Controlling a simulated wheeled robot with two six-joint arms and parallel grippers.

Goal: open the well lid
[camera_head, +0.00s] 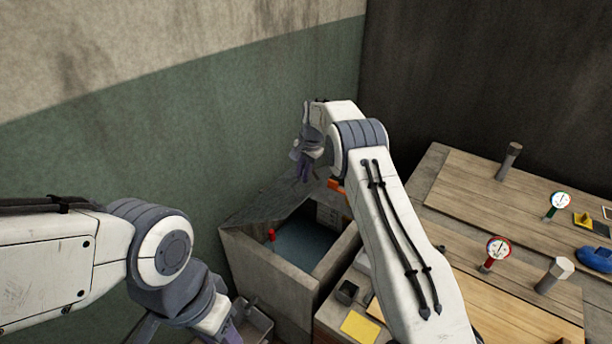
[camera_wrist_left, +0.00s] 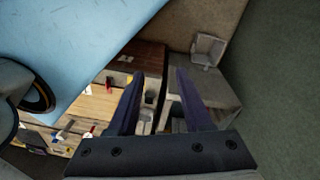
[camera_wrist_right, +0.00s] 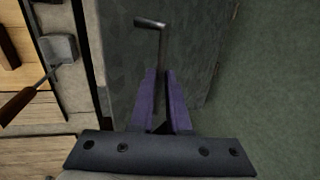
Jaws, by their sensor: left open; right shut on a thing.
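The concrete well (camera_head: 283,283) stands against the green wall, with its inside showing blue-grey. Its grey lid (camera_head: 262,203) is tilted up at the back of the opening. My right gripper (camera_head: 305,172) is at the lid's raised side. In the right wrist view, my right gripper (camera_wrist_right: 161,78) is shut on the lid's bent metal handle (camera_wrist_right: 152,23), beside the grey slab. My left gripper (camera_wrist_left: 157,85) is open and empty in the left wrist view. In the head view, its wrist is at the bottom edge and its fingertips are cut off.
A wooden-topped bench (camera_head: 470,205) with gauges and posts stands at the right. A red thing (camera_head: 271,234) shows at the well's inner left edge. A grey basin (camera_head: 252,322) is at the lower left.

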